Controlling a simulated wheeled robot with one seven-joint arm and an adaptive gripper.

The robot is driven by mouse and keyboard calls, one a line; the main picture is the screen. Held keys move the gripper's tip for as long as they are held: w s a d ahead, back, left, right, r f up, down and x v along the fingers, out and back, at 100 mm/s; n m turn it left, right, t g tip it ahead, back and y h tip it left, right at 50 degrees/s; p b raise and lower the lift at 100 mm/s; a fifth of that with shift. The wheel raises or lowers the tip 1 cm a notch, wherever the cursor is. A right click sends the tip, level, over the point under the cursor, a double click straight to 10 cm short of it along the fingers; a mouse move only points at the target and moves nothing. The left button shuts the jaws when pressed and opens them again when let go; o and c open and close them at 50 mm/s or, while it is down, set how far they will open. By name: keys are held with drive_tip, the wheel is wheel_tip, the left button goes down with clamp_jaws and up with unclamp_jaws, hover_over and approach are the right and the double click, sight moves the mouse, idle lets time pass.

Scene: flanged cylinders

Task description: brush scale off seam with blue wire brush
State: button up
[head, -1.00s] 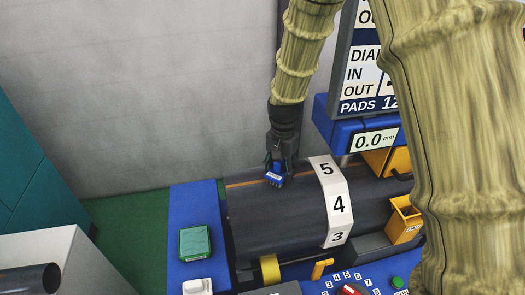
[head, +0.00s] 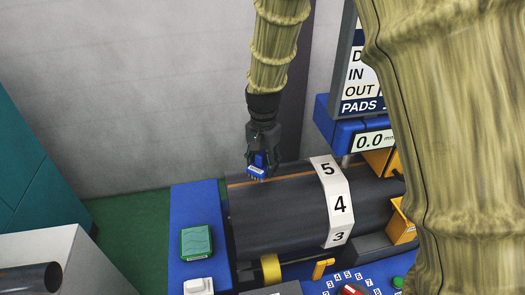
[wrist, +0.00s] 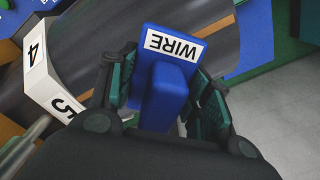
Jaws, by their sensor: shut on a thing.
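The blue wire brush, labelled WIRE, is held in my gripper, and shows in the head view (head: 257,171) and large in the wrist view (wrist: 172,75). My gripper (head: 260,158) is shut on it, with a finger on each side in the wrist view (wrist: 165,95). The dark cylinder (head: 275,218) lies on its side below. A brownish seam line (head: 290,176) runs along its top. The brush is over the left part of this line; I cannot tell if it touches. The seam strip also shows beside the brush in the wrist view (wrist: 215,27).
A white numbered band (head: 340,205) wraps the cylinder right of the brush. A green pad (head: 197,240) lies on the blue bench (head: 190,208) at left.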

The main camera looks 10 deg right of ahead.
sight(263, 151)
drive_tip(key=shift+w+a+r, duration=0.1)
drive_tip(key=shift+w+r, duration=0.1)
drive_tip(key=shift+r, duration=1.05)
drive_tip(key=shift+s+r, duration=0.15)
drive_tip(key=shift+r, duration=0.8)
